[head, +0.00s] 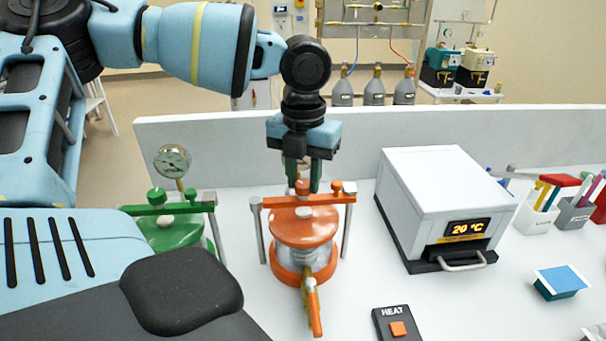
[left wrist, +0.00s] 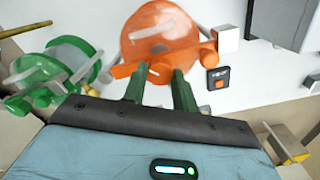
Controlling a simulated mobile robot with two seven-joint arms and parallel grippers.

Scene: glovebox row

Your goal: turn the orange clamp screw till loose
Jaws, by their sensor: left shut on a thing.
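The orange clamp screw (head: 303,187) stands at the middle of the orange crossbar (head: 330,199) over a round orange-lidded vessel (head: 304,232). My left gripper (head: 303,183) points straight down from above. Its green fingers are shut on the screw, one on each side, and hide part of it. In the left wrist view the fingertips (left wrist: 154,73) meet the orange crossbar (left wrist: 122,71) in front of the round lid (left wrist: 160,38). How far the screw is turned cannot be told. My right gripper does not show.
A green clamped vessel (head: 172,232) with a gauge (head: 172,160) stands close on the left. A white heater box (head: 440,205) reading 20 °C is on the right, with a HEAT button box (head: 397,326) in front. A low white wall (head: 225,150) runs behind.

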